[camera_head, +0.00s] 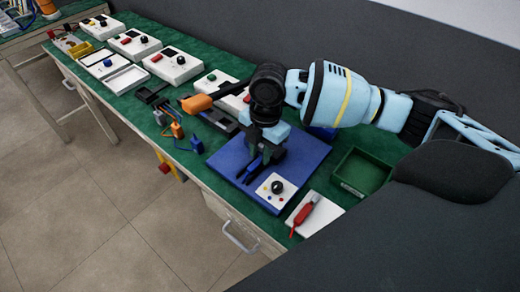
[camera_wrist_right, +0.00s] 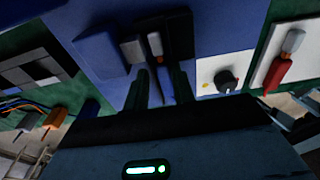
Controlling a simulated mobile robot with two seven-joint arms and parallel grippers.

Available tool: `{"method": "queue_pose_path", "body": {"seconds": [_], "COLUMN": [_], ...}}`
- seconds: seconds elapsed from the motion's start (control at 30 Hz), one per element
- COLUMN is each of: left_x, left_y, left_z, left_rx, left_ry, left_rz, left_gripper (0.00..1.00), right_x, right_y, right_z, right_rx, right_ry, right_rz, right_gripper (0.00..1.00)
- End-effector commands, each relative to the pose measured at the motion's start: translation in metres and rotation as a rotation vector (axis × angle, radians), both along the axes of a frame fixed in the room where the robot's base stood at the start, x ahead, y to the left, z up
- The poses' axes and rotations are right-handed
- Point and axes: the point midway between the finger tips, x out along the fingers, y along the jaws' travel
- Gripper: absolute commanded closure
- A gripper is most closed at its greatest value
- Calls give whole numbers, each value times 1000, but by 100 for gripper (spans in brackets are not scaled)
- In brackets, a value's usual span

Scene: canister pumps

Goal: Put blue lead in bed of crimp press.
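The crimp press has a wide blue base (camera_head: 305,160) on the green bench, with dark upright parts and an orange lever handle (camera_head: 196,103). In the right wrist view its blue base (camera_wrist_right: 225,25) fills the top. The blue lead (camera_head: 197,145) lies on the bench left of the press, near the front edge; a dark blue end (camera_wrist_right: 90,108) shows in the right wrist view. My right gripper (camera_head: 255,174) points down over the press. Its fingers (camera_wrist_right: 161,85) stand apart, astride dark press parts and a small orange-and-white piece. The bed is largely hidden. My left gripper is out of view.
An orange lead (camera_head: 177,130) lies beside the blue one, near a black rack (camera_head: 152,95). A white knob panel (camera_head: 276,190) is on the press base. A red-handled tool (camera_head: 304,212) and a green tray (camera_head: 363,172) are to the right. Several white instruments line the bench's far left.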

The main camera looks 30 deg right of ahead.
Motion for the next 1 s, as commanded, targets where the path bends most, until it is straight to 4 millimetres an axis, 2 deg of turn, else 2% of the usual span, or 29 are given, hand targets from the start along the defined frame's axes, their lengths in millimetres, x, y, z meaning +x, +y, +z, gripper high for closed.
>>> {"method": "queue_pose_path", "body": {"seconds": [0.03,0.17,0.37,0.8,1.0], "left_x": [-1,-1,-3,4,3], "left_y": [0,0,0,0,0], "left_z": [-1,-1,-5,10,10], "left_rx": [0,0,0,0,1], "left_ry": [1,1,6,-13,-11], "left_rz": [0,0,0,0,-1], "left_gripper": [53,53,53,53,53], "right_x": [-8,-8,-8,0,1], "right_y": [-1,-1,-1,-10,-13], "right_z": [-9,-9,4,97,120], "right_rx": [-9,-9,-9,-4,-4], "right_ry": [30,33,30,12,14], "right_rz": [4,4,5,2,2], "right_gripper": [63,63,63,63,63]}}
